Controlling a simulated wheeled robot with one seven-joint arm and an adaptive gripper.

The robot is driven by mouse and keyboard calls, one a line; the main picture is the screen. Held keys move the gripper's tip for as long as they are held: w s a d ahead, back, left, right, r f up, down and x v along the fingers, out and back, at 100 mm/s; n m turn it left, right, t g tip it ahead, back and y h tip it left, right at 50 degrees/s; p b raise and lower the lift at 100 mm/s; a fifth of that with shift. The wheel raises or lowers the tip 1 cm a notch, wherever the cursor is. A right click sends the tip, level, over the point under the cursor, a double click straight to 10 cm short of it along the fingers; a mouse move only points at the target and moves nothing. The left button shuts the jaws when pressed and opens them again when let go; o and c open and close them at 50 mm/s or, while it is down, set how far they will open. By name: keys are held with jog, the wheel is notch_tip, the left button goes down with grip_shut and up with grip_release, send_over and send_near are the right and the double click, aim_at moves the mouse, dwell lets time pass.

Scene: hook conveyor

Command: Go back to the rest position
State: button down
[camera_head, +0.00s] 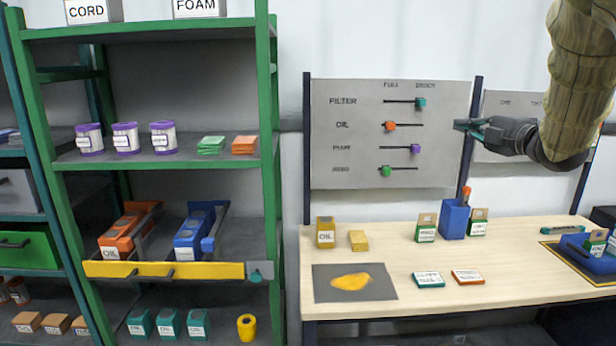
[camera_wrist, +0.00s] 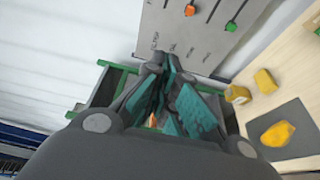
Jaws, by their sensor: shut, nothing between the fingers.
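My gripper (camera_head: 466,126) is at the right of the head view, raised above the table and in front of the slider board. Its teal fingers point left and are shut with nothing between them. In the wrist view the gripper (camera_wrist: 168,75) also shows its fingers together, with the board behind them. My arm comes down from the top right corner of the head view.
The slider board (camera_head: 345,170) stands behind the table (camera_head: 530,240), which holds boxes, a blue cup (camera_head: 454,220) and a grey mat (camera_head: 325,291) with a yellow patch. A green shelf (camera_head: 268,200) with a yellow front bar (camera_head: 210,271) stands left. Space above the table's middle is free.

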notch_tip(320, 180, down, 24)
jog(key=w+a+m+g+h, duration=0.1)
jog(key=a+m+g+h, duration=0.15)
jog(key=m, duration=0.35)
jog(key=s+a+f+m+g+h, duration=0.15)
jog(key=s+f+m, duration=0.3)
jog(key=f, duration=0.85)
jog(key=s+a+f+m+g+h, duration=0.1)
jog(key=s+a+f+m+g, duration=0.15)
jog(key=s+f, duration=0.7)
jog(key=s+a+f+m+g+h, duration=0.1)
jog(key=s+a+f+m+g, duration=0.15)
jog(key=s+f, duration=0.75)
jog(key=s+a+f+m+g+h, duration=0.1)
jog(key=s+a+f+m+g, duration=0.15)
jog(key=s+f, duration=0.75)
jog(key=s+a+f+m+g, duration=0.2)
jog(key=s+f, duration=0.3)
jog(key=s, duration=0.5)
jog(key=s+a+f+m+g, duration=0.2)
jog(key=s+f, duration=0.3)
jog(key=s, duration=0.5)
jog(key=shift+s+a+m+g, duration=0.2)
jog(key=shift+m+g, duration=0.1)
jog(key=shift+g, duration=0.25)
